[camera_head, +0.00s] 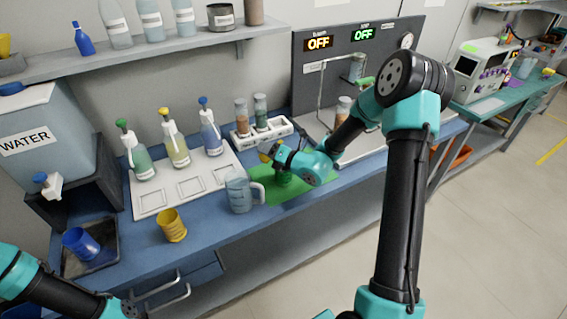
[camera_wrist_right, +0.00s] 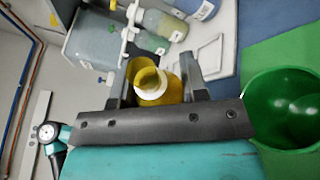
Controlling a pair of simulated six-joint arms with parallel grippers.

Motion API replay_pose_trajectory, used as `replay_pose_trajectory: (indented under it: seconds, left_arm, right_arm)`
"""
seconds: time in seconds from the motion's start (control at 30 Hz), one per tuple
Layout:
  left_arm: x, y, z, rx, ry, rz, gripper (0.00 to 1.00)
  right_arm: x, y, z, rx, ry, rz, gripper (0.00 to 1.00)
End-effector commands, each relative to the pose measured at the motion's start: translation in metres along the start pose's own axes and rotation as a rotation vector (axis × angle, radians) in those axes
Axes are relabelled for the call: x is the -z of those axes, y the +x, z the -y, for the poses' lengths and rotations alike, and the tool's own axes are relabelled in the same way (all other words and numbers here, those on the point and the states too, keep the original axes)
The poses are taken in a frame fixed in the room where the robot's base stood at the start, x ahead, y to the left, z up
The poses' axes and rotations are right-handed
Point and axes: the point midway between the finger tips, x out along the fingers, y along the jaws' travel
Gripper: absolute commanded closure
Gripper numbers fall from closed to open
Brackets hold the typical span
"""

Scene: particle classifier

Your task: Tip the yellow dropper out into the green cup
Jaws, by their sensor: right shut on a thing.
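My right gripper (camera_head: 268,150) is over the green mat (camera_head: 262,196) and is shut on the yellow dropper (camera_head: 264,157). In the right wrist view, the dropper (camera_wrist_right: 148,78), yellow with a white collar, sits between the two fingers (camera_wrist_right: 158,75). The green cup (camera_head: 284,178) is just below my right wrist, partly hidden by it. In the right wrist view, the cup (camera_wrist_right: 290,108) is at the right, apart from the fingers, with its mouth showing. My left arm enters at the lower left; its gripper is out of view.
Green-, yellow- and blue-topped bottles (camera_head: 172,148) stand on a white tray (camera_head: 160,211). A clear measuring jug (camera_head: 238,193) is left of the mat. A yellow cup (camera_head: 172,225) stands near the front. A white rack (camera_head: 263,130) with vials is behind my right gripper.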

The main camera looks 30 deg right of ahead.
Motion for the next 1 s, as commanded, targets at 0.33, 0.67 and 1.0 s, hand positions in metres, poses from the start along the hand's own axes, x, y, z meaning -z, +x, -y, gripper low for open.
replay_pose_trajectory:
  seconds: [0.33, 0.67, 1.0]
  left_arm:
    - [0.0, 0.0, 0.0, 0.0, 0.0, 0.0, 0.57]
    - [0.0, 0.0, 0.0, 0.0, 0.0, 0.0, 0.57]
    - [0.0, 0.0, 0.0, 0.0, 0.0, 0.0, 0.57]
  right_arm:
    - [0.0018, 0.0006, 0.0014, -0.018, 0.042, 0.011, 0.82]
    - [0.004, 0.0009, 0.0028, -0.034, 0.082, 0.02, 0.82]
    - [0.0037, 0.0014, 0.0012, -0.051, 0.123, 0.03, 0.82]
